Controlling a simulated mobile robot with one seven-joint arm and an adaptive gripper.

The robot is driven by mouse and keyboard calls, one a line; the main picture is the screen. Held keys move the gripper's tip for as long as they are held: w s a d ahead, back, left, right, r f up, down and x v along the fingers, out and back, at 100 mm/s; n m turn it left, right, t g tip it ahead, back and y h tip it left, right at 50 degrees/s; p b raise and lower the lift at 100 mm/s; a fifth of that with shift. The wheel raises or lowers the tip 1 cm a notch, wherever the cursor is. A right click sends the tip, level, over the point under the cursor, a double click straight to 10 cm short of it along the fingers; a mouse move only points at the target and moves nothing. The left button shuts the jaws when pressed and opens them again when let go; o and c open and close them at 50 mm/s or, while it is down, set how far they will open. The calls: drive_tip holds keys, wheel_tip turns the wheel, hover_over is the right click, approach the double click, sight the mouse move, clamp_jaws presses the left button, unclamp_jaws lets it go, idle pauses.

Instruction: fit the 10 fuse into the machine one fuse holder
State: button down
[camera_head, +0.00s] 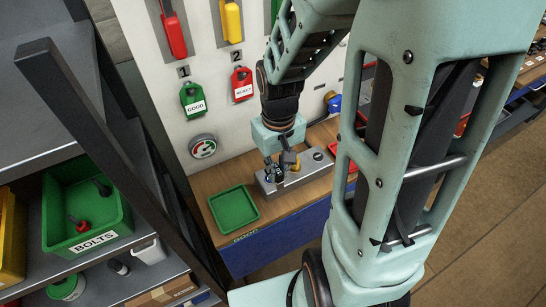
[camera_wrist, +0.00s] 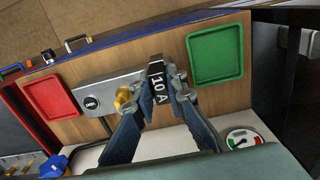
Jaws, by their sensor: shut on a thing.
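In the head view my gripper (camera_head: 283,163) is low over a grey metal block (camera_head: 314,169) on the wooden bench, which looks like the fuse holder. The block also shows in the wrist view (camera_wrist: 105,85), just left of the fuse. It carries a round black button (camera_wrist: 91,103) and a yellow part (camera_wrist: 123,97). The fingers and fuse cover the block's near end, so I cannot tell whether the fuse touches it.
A green tray (camera_head: 256,210) and a red tray (camera_wrist: 74,84) flank the block. A round gauge (camera_head: 203,146) and green "GOOD" and red tags (camera_head: 242,85) are on the white panel behind. A shelf post (camera_head: 110,160) and a green bolts bin (camera_head: 60,235) stand left.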

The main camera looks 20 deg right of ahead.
drive_tip(key=w+a+f+b, duration=0.2)
drive_tip(key=w+f, duration=0.1)
drive_tip(key=w+a+f+b, duration=0.2)
drive_tip(key=w+f+b, duration=0.1)
drive_tip(key=w, duration=0.1)
drive_tip(key=w+a+f+b, duration=0.2)
drive_tip(key=w+a+f, duration=0.1)
drive_tip(key=w, duration=0.1)
drive_tip(key=shift+f, duration=0.35)
drive_tip(key=shift+w+f+b, duration=0.15)
drive_tip(key=shift+f+b, duration=1.15)
drive_tip(key=shift+f, duration=0.25)
drive_tip(key=shift+f, duration=0.2)
drive_tip(key=c, duration=2.2)
unclamp_jaws()
drive_tip(key=shift+r, duration=0.15)
